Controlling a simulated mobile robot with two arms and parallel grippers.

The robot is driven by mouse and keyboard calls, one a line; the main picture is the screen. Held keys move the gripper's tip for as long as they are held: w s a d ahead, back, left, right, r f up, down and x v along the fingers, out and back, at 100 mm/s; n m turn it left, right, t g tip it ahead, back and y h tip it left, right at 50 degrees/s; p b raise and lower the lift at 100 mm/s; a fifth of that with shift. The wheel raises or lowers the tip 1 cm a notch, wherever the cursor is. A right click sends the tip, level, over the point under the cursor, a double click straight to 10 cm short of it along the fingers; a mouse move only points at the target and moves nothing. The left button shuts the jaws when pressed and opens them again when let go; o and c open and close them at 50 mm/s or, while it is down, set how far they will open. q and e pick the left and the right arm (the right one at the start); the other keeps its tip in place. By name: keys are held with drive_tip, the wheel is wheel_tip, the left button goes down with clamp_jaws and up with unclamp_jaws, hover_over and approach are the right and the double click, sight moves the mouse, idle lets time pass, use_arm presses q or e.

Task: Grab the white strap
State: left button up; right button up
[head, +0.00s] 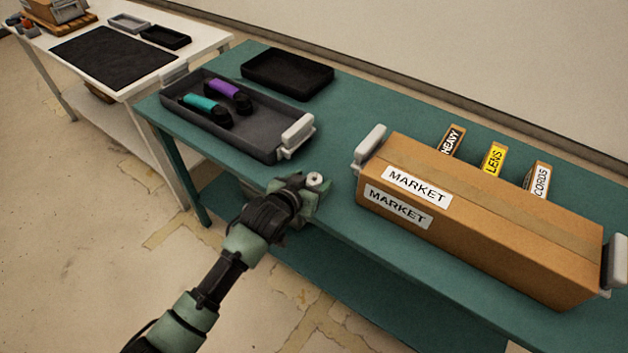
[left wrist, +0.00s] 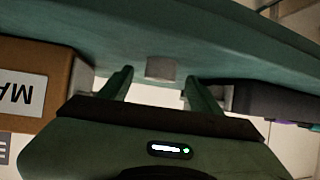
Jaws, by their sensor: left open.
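The white strap (head: 315,180) shows as a small pale roll on the front edge of the green table, between the grey tray and the cardboard box. In the left wrist view the strap (left wrist: 160,67) appears as a short, pale, shaded cylinder between and beyond my fingertips. My left gripper (head: 309,200) is at the table's front edge, right by the strap, and partly hides the area around it. In the left wrist view my left gripper (left wrist: 158,84) is open, with one finger to each side of the strap. I cannot tell any contact. My right gripper is not in view.
The grey tray (head: 245,136) with a teal and a purple-banded item stands to the left. The long cardboard box (head: 500,240) marked MARKET stands to the right, with white handles by it. A black tray (head: 287,73) and several small labelled boxes are behind.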

use_arm(q)
drive_tip(key=shift+w+d+f, duration=0.1)
drive_tip(key=shift+w+f, duration=0.05)
drive_tip(key=shift+w, duration=0.05)
clamp_jaws()
idle(0.3)
